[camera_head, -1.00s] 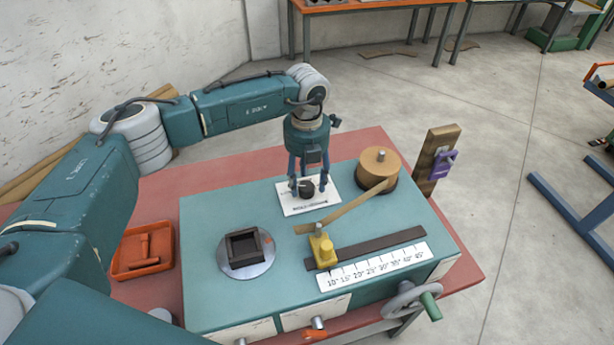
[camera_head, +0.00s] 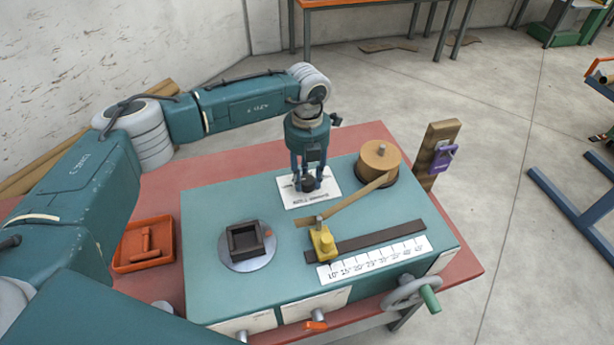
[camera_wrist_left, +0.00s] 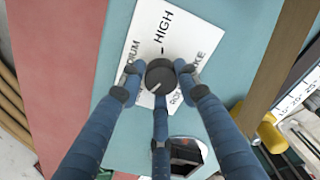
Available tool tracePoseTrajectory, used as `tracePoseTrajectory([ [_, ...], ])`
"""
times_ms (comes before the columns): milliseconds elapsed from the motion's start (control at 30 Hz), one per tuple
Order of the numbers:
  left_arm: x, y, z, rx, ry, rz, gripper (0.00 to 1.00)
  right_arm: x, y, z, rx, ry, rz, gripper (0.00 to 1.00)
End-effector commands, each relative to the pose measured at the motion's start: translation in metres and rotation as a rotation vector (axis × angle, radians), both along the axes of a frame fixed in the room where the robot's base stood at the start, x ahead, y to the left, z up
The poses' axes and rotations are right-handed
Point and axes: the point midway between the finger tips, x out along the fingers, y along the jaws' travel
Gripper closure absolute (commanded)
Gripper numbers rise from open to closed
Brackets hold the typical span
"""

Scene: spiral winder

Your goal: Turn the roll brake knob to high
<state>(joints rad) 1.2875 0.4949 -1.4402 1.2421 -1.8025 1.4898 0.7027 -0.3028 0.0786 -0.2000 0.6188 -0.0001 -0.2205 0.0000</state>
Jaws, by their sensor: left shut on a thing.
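The roll brake knob (camera_wrist_left: 158,78) is black and round, on a white label plate (camera_wrist_left: 178,48) on the teal machine top. In the left wrist view the plate reads HIGH at the top, with MEDIUM partly hidden at the left. A pale mark shows on the knob's lower left edge; its exact setting is hard to tell. My left gripper (camera_head: 308,187) points straight down, its three blue fingers shut around the knob (camera_head: 309,184). The fingers cover part of the plate (camera_head: 325,196) in both views. My right gripper is not in view.
A wooden strip (camera_head: 345,205) runs from a brown roll (camera_head: 379,158) to a yellow guide (camera_head: 322,243) right of the knob. A square black holder (camera_head: 246,240) stands at the left. A handwheel (camera_head: 408,293) is at the front right, a red tray (camera_head: 143,245) at the left.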

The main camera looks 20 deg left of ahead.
Motion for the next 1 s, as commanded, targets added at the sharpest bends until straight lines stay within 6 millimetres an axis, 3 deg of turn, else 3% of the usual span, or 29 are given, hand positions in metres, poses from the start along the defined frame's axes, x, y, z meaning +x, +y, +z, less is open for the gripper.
tracePoseTrajectory([
  [367,0.005,-0.002,-0.001,-0.005,-0.018,-0.221,0.94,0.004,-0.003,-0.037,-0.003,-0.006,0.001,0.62],
  [1000,0.004,-0.006,0.001,-0.004,-0.022,-0.829,0.94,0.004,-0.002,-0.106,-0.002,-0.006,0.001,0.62],
])
